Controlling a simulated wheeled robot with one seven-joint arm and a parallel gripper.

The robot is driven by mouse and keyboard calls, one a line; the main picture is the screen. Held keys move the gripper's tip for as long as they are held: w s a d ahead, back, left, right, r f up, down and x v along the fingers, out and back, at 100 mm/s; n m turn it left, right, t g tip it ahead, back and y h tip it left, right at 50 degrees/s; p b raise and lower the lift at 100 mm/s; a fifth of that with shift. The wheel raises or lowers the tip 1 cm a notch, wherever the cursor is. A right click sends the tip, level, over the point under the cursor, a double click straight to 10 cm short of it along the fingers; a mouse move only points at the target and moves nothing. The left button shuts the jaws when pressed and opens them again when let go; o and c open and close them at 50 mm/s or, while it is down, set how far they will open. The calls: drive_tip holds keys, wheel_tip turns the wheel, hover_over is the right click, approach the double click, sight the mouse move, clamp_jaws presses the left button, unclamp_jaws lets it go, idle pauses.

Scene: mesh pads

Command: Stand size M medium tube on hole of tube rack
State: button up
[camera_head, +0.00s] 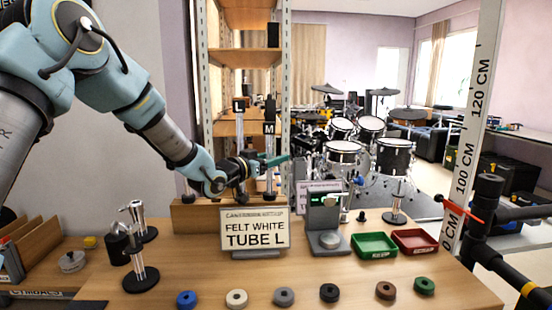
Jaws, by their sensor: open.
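The rack's holes are not visible.
A "FELT WHITE TUBE L" sign (255,231) stands in front of the rack. A grey device (326,225), a green tray (374,245) and a red tray (414,242) are to the right. Several coloured rings line the front edge. Metal stands (140,278) are at left.

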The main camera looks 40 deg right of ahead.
drive_tip(key=s+a+b, duration=0.1)
drive_tip(key=a, duration=0.8)
drive_tip(key=shift+a+b, duration=0.3)
drive_tip(key=shift+a, duration=0.1)
